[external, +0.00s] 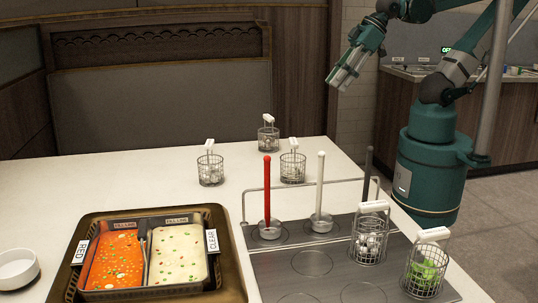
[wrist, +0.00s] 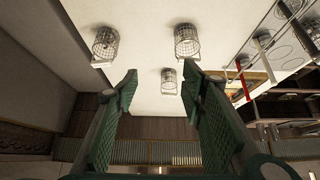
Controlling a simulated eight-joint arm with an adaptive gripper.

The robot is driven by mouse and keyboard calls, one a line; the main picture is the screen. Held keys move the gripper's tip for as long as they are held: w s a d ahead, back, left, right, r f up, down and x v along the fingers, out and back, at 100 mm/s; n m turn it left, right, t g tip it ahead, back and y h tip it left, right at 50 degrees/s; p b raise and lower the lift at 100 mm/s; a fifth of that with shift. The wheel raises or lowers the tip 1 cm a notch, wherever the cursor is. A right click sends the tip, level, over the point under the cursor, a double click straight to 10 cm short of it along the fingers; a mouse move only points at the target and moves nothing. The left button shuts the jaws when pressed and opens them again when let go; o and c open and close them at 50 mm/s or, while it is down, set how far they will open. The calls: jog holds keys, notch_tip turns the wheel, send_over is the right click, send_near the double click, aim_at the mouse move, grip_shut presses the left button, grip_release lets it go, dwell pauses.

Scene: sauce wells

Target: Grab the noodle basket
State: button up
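Several wire baskets with white handles are in the external view. Three stand on the pale table: a left one (external: 210,171), a right one (external: 293,170) and a rear one (external: 268,141). A basket with white pieces (external: 369,246) and one with green contents (external: 423,276) are at the dark panel. I cannot tell which holds noodles. My gripper (external: 338,82) is open, empty and raised to the right of the table baskets, apart from them. The wrist view shows three baskets (wrist: 106,42), (wrist: 187,40), (wrist: 169,80) beyond my spread fingers (wrist: 160,76).
A brown tray (external: 232,262) holds red and cream sauce wells. A red ladle (external: 267,190), a white ladle (external: 320,185) and a dark handle (external: 368,170) stand near a metal rail (external: 340,181). A white bowl (external: 17,268) is at left. The table's left rear is clear.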

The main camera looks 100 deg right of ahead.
dwell(0.3)
jog(key=o, duration=0.9)
jog(key=shift+w, duration=0.1)
jog(key=n+g+p, duration=0.4)
jog(key=n+g, duration=0.1)
jog(key=n, duration=0.5)
send_near(295, 141)
jog(key=s+d, duration=0.2)
jog(key=d, duration=0.2)
jog(key=w+a+f+n, duration=0.1)
jog(key=f+n, duration=0.1)
jog(key=w+a+f+n+g+p, duration=0.1)
jog(key=f, duration=0.2)
jog(key=w+a+f+n, duration=0.1)
jog(key=f+n, duration=0.1)
jog(key=f, duration=0.1)
jog(key=shift+w+a+f+n+g, duration=0.2)
jog(key=shift+w+n+g, duration=0.1)
jog(key=shift+g, duration=0.1)
jog(key=shift+w+a+f+n, duration=0.15)
jog(key=shift+f+n, duration=0.25)
jog(key=shift+f, duration=0.25)
